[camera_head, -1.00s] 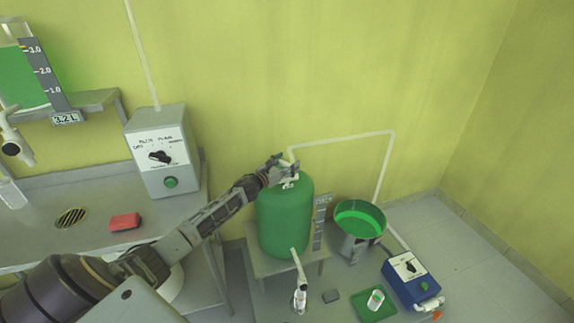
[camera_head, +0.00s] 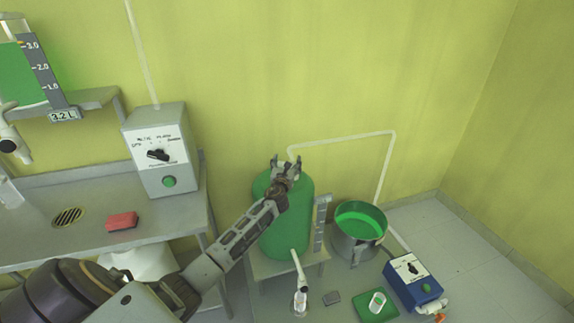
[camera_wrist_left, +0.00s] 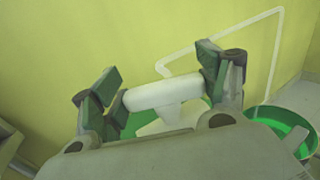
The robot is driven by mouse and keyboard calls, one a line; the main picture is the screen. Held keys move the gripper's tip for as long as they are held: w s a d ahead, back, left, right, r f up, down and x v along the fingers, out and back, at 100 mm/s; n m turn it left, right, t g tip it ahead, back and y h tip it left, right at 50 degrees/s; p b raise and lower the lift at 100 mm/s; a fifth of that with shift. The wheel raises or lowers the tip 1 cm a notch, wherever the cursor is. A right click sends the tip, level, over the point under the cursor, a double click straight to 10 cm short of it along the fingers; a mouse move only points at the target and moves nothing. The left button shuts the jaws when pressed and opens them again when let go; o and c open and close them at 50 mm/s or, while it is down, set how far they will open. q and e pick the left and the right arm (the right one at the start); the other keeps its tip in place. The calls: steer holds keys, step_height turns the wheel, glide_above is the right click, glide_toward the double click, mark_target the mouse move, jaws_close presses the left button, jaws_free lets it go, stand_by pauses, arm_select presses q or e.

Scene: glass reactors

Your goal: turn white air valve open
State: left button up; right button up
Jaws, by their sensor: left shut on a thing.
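The white air valve (camera_wrist_left: 165,94) has a T-shaped handle and sits on top of the green tank (camera_head: 286,222). My left gripper (camera_head: 286,163) is above the tank top in the head view and hides most of the valve there. In the left wrist view the gripper (camera_wrist_left: 160,75) has its two green-padded fingers at the two ends of the white crossbar, shut on it. The valve's stem goes down between the fingers to the tank top. My right gripper is in neither view.
A white pipe (camera_head: 345,139) runs from behind the tank along the wall. A metal pot (camera_head: 357,245) of green liquid and a blue control box (camera_head: 413,280) stand to the right. A grey control box (camera_head: 160,150) and red block (camera_head: 122,221) are on the left bench.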

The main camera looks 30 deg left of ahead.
arm_select(q)
steer(key=n+g+y, duration=0.1)
steer(key=n+y, duration=0.1)
steer(key=y, duration=0.1)
steer(key=shift+r+g, duration=0.1)
steer(key=shift+g, duration=0.3)
steer(key=shift+n+g+y, duration=1.3)
steer(key=shift+n+y, duration=0.1)
steer(key=shift+y, duration=0.2)
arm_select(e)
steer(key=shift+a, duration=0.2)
arm_select(q)
steer(key=shift+n+g+y, duration=0.3)
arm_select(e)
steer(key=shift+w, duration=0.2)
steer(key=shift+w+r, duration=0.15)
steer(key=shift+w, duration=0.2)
